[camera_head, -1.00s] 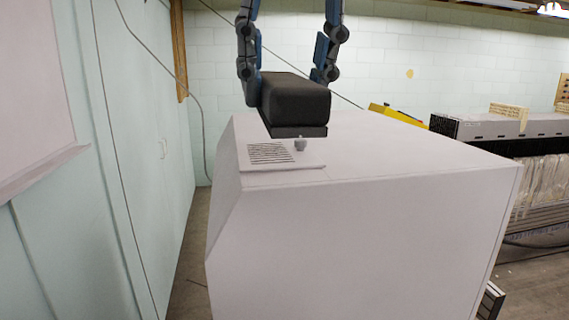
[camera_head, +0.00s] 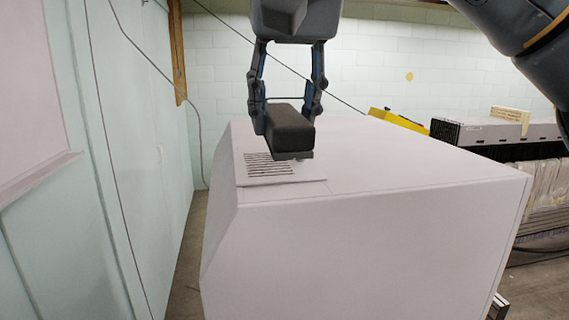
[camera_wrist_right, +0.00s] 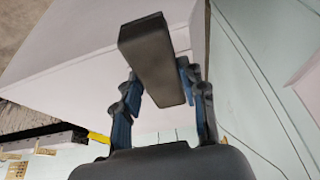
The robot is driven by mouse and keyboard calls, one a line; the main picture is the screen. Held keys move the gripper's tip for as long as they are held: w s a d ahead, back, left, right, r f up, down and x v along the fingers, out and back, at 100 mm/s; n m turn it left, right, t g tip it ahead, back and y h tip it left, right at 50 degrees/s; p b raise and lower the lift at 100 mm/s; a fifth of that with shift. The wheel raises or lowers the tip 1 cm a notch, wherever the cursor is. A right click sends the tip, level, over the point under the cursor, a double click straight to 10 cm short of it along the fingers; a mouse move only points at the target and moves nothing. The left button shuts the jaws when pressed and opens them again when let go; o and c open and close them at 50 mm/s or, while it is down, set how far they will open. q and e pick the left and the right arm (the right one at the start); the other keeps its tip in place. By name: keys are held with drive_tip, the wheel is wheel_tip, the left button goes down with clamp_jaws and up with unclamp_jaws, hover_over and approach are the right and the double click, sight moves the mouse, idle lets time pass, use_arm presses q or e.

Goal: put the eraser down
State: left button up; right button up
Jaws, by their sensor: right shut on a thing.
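The eraser (camera_head: 290,130) is a dark block with a thin grey layer along its bottom. My right gripper (camera_head: 287,110) is shut on it, one finger on each side, pointing down. The eraser is over or on the back left part of the white box's top, just behind a striped patch; I cannot tell whether it touches the surface. In the right wrist view the eraser (camera_wrist_right: 155,65) lies between the fingers (camera_wrist_right: 160,95). My left gripper is not in view.
The large white box (camera_head: 420,160) has a wide clear top to the right. A flat plate with dark stripes (camera_head: 268,165) lies at its left edge. A yellow object (camera_head: 398,120) and a long grey machine (camera_head: 490,132) stand behind right. A pale wall (camera_head: 120,160) rises at left.

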drive_tip(key=w+f, duration=0.4)
drive_tip(key=shift+w+f, duration=0.3)
drive_tip(key=shift+f, duration=0.1)
drive_tip(key=shift+w+f+p, duration=0.2)
drive_tip(key=shift+p, duration=0.1)
drive_tip(key=shift+s+p+x, duration=0.15)
drive_tip(key=shift+p+x, duration=0.4)
drive_tip(key=shift+x, duration=0.35)
drive_tip(key=shift+s+p+x, duration=0.1)
drive_tip(key=shift+p+x, duration=0.4)
drive_tip(key=shift+x, duration=0.35)
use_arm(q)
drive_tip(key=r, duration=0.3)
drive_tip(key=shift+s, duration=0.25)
use_arm(e)
drive_tip(key=shift+d+f, duration=0.2)
drive_tip(key=shift+f, duration=0.05)
drive_tip(key=o, duration=1.1)
drive_tip(key=shift+s+a, duration=0.1)
drive_tip(key=shift+o, duration=0.2)
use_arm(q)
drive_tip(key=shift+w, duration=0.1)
